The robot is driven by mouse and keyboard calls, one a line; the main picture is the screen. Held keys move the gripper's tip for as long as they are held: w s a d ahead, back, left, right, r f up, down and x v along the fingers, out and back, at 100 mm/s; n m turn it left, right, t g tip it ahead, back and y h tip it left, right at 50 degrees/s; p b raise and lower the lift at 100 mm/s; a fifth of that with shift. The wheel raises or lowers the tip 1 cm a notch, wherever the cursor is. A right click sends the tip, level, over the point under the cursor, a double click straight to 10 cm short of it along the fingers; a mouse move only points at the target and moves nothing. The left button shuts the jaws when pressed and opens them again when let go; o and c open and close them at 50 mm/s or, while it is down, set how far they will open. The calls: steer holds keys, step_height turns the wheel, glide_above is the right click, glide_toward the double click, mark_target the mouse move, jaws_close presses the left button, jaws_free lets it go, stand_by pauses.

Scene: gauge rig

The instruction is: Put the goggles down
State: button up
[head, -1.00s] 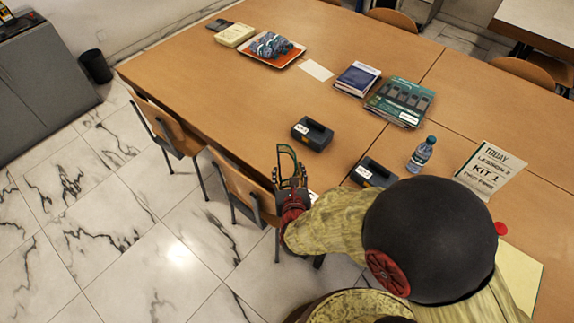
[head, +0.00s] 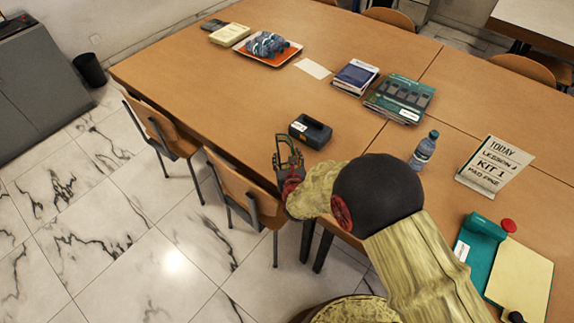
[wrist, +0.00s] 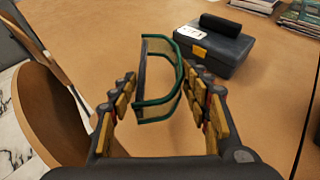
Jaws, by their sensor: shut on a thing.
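The goggles (wrist: 163,76), with a clear lens and green edging, stand on edge between the two fingers of my gripper (wrist: 162,88) in the wrist view. My gripper is shut on them and holds them above the near edge of the wooden table (head: 200,85). In the head view my gripper (head: 289,158) is just in front of a dark grey case with a white label (head: 311,131). The goggles are hard to make out there.
An orange tray (head: 281,61) holds a blue patterned bundle at the back. A white card (head: 312,68), books (head: 402,97), a bottle (head: 424,150) and a sign (head: 494,166) stand on the table. Chairs (head: 237,187) line the near edge. Table left of the case is clear.

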steer(key=shift+w+f, duration=0.2)
steer(key=shift+f, duration=0.05)
steer(key=shift+w+f+b, duration=0.1)
steer(key=shift+f+b, duration=0.8)
steer(key=shift+f, duration=0.65)
steer(key=shift+f, duration=0.1)
steer(key=o, duration=1.2)
steer(key=shift+c, duration=0.2)
